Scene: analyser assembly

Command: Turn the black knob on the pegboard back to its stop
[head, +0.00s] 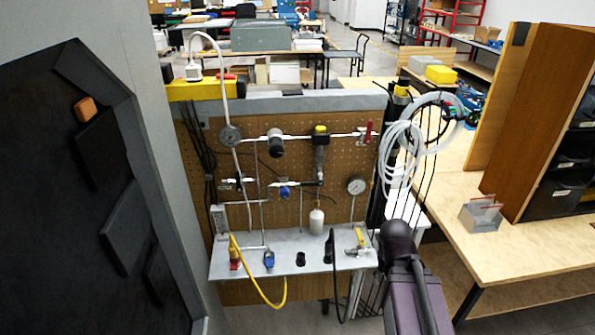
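The pegboard (260,205) stands ahead of me, brown and perforated, with pipes and fittings on it. A round black knob (276,147) sits on its upper horizontal pipe, left of a fitting with a yellow and black top (320,131). The knob's turn position cannot be read from here. A red lever (368,131) is at the pipe's right end. A dark purple part of my arm rises at the lower right, apart from the knob. My gripper's fingers do not show.
A grey shelf (335,262) juts out below the pegboard, bearing small fittings and a yellow hose (262,288). Coiled white tubing (400,150) hangs at the right. A wooden bench (520,240) stands further right. A large dark panel (50,230) fills the left.

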